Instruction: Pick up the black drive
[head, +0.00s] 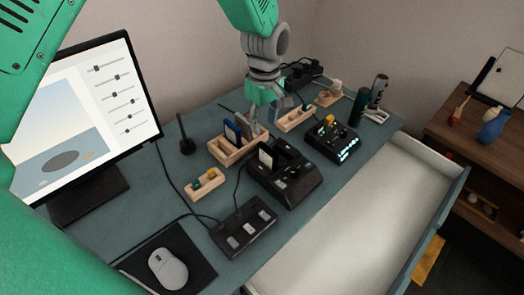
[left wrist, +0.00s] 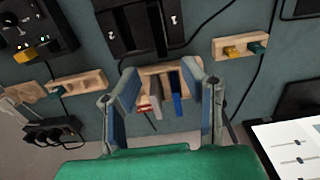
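A wooden rack (head: 226,157) stands on the desk with several upright slabs in it, among them a blue one (head: 232,132). In the left wrist view the rack (left wrist: 193,66) holds a dark grey slab (left wrist: 157,88), a blue slab (left wrist: 177,96) and a red-and-white piece (left wrist: 151,103). The dark grey slab may be the black drive; I cannot tell for sure. My left gripper (head: 262,115) is above the rack's far end. In the left wrist view its fingers (left wrist: 168,88) are spread on both sides of the rack, with nothing gripped. My right gripper is not in view.
A black dock (head: 296,187) with a pale slab in it stands beside the rack. A switch box (head: 243,228), a small wooden holder (head: 205,186), a black mixer (head: 332,140) and a monitor (head: 82,115) are nearby. An open drawer (head: 350,225) lies along the desk's front.

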